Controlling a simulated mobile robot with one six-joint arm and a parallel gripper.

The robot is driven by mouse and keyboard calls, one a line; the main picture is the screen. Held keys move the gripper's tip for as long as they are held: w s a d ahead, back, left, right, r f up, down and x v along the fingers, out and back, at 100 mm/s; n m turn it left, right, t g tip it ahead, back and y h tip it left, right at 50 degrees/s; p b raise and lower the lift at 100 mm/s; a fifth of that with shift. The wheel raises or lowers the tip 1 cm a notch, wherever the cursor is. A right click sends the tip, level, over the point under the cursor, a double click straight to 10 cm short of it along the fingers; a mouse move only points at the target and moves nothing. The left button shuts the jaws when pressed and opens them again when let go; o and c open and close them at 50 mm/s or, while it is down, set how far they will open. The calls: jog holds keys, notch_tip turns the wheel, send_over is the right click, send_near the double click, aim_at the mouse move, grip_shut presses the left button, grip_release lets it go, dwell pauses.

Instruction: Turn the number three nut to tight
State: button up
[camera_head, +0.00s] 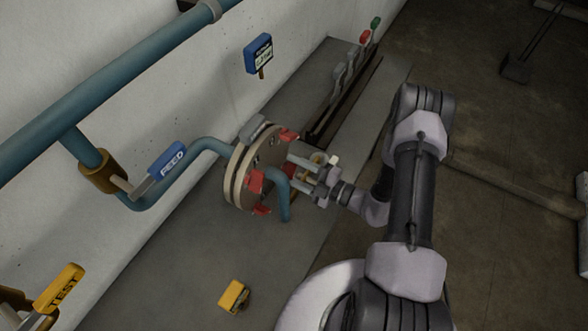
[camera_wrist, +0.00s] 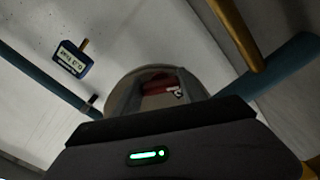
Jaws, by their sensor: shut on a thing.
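A round flanged cover (camera_head: 262,168) with several red nuts or tabs around its rim stands on the blue pipe. Red ones show at the top right (camera_head: 289,136), the left (camera_head: 256,181) and the bottom (camera_head: 262,210). My gripper (camera_head: 292,165) reaches the cover's right side, with its fingers shut on a part there, apparently a red nut largely hidden by them. In the wrist view, a red piece with a small white mark (camera_wrist: 160,84) shows on the cover beyond my gripper's dark body. I cannot read its number or tell how far it is turned.
A blue FEED handle (camera_head: 166,160) is on the pipe at left. A yellow TEST handle (camera_head: 60,290) is at lower left. A blue sign (camera_head: 259,54) is by the wall. A yellow block (camera_head: 234,296) lies on the grey ledge. Levers with red and green knobs (camera_head: 365,36) stand behind.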

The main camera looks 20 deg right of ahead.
jog(key=o, duration=1.4)
jog(key=shift+c, duration=0.2)
jog(key=p+v, duration=0.1)
jog(key=v, duration=1.6)
jog(key=shift+s, duration=0.2)
jog(key=shift+d, duration=0.2)
